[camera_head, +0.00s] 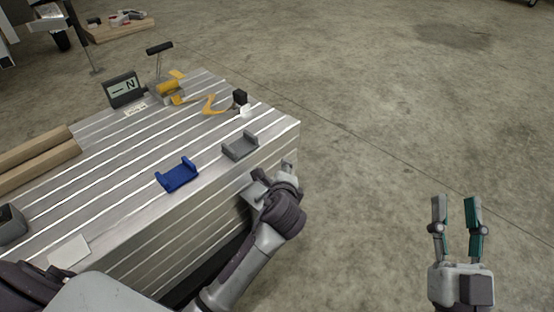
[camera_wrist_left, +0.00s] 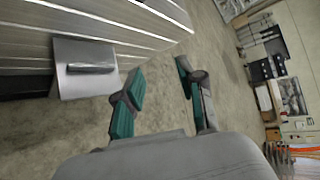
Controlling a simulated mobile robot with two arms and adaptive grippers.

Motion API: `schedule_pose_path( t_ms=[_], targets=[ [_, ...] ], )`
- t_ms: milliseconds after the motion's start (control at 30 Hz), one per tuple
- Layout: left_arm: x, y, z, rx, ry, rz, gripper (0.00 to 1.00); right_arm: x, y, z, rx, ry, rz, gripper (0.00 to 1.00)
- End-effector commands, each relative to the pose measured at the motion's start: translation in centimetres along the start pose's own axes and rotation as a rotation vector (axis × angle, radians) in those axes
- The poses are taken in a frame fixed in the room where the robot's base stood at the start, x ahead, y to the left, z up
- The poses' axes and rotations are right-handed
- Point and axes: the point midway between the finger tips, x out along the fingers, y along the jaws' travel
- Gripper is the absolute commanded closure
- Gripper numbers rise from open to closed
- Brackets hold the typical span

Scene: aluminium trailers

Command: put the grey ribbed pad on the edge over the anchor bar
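A grey pad (camera_head: 240,147), a cradle shape with raised ends, lies on the metal deck (camera_head: 130,215) near its right edge. A plate with a short bar (camera_wrist_left: 90,68), which looks like the anchor bar, is on the deck's ribbed side in the left wrist view. My left gripper (camera_head: 286,168) is beside that side face, just right of and below the grey pad; its fingers (camera_wrist_left: 158,92) are apart with only floor between them. My right gripper (camera_head: 457,205) is open and empty over the floor at the right.
A blue cradle-shaped pad (camera_head: 177,176) lies left of the grey one. A black block (camera_head: 240,97), a yellow strap (camera_head: 212,105), a ratchet-like yellow tool (camera_head: 168,88), a sign (camera_head: 124,90) and wooden beams (camera_head: 35,160) are on the deck. The floor at right is clear.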

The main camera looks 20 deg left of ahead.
Motion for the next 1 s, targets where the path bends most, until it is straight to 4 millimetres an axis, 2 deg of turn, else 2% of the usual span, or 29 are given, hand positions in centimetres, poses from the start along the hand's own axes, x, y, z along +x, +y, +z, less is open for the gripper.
schedule_pose_path(
  t_ms=[33,100,167,200,300,400,500,567,1000],
  targets=[
    [-2.2,-0.6,-1.2,-0.22,0.13,-0.092,0.61,0.0,0.0,0.0,0.0,0.0,0.0,0.6],
    [-6.2,-2.7,-2.2,-0.564,0.336,-0.21,0.61,0.0,0.0,0.0,0.0,0.001,0.0,0.6],
    [-10.1,-4.8,-2.0,-0.849,0.513,-0.285,0.61,0.0,0.0,0.0,0.0,0.001,0.0,0.6],
    [-12.7,-6.2,-1.4,-1.025,0.629,-0.322,0.61,0.0,0.0,0.0,0.0,0.001,0.0,0.6],
    [-18.7,-9.1,0.9,-1.389,0.887,-0.384,0.61,0.0,0.0,0.0,0.001,0.001,0.0,0.6],
    [-22.7,-10.8,3.3,-1.618,1.069,-0.409,0.61,0.0,0.0,0.0,0.001,0.001,0.0,0.6],
    [-24.7,-11.5,4.7,-1.73,1.167,-0.419,0.61,0.0,0.0,0.0,0.001,0.001,0.0,0.6],
    [-25.2,-11.7,5.0,-1.757,1.191,-0.421,0.61,0.0,0.0,0.0,0.001,0.001,0.0,0.6],
    [-25.2,-11.8,5.0,-1.76,1.195,-0.422,0.61,0.0,0.0,0.0,0.001,0.002,0.0,0.6]
  ],
)
